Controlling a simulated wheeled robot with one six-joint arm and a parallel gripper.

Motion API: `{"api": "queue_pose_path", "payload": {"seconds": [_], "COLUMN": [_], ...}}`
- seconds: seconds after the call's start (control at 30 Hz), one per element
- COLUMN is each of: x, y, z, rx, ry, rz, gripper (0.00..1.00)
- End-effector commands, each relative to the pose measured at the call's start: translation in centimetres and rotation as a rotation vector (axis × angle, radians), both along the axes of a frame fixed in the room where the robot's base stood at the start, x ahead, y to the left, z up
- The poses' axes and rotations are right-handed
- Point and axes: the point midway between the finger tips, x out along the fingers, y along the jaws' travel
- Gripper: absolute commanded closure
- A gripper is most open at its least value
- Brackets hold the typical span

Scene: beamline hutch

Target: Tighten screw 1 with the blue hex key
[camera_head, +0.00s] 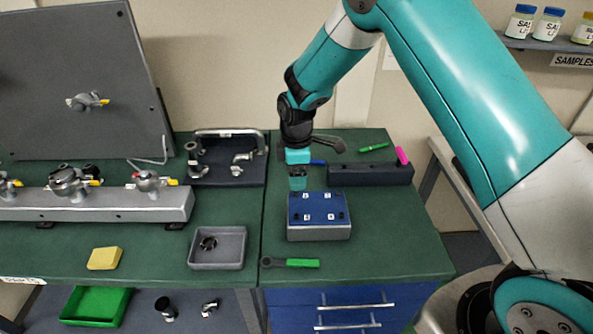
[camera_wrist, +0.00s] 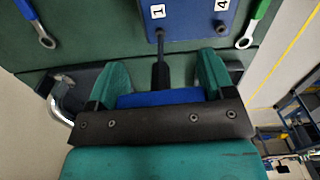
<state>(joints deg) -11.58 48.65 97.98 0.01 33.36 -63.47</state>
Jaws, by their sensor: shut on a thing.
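My gripper (camera_head: 298,183) points down over the far left corner of the blue-topped box (camera_head: 319,209). In the wrist view my gripper (camera_wrist: 158,82) is shut on the blue hex key (camera_wrist: 160,98), whose blue handle lies between the teal fingers. The key's dark shaft (camera_wrist: 160,72) runs toward screw 1 (camera_wrist: 160,34), beside the label "1". Its tip appears to meet the screw, but I cannot tell if it is seated. Screw 4 (camera_wrist: 222,29) shows beside its label. In the head view the fingers hide most of the key.
A green-handled wrench (camera_head: 293,263) lies in front of the box, and a blue-handled wrench (camera_wrist: 37,24) lies behind it. A dark holder (camera_head: 370,175) with a pink key (camera_head: 402,155) stands behind right. A grey tray (camera_head: 218,264) is left. The bench right of the box is clear.

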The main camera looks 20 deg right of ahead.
Motion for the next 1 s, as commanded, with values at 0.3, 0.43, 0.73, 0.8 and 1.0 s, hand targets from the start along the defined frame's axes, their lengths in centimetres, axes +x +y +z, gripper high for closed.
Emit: {"api": "queue_pose_path", "payload": {"seconds": [0.3, 0.43, 0.73, 0.8, 1.0], "x": [-0.01, -0.01, -0.07, -0.08, -0.07], "y": [0.01, 0.01, 0.06, 0.06, 0.06], "z": [0.01, 0.01, -0.05, -0.05, -0.05], "rx": [0.000, 0.000, 0.000, 0.000, 0.000], "ry": [0.000, 0.000, 0.000, 0.000, 0.000], "rz": [-0.056, -0.065, -0.381, -0.404, -0.405], "gripper": [0.62, 0.62, 0.62, 0.62, 0.62]}}
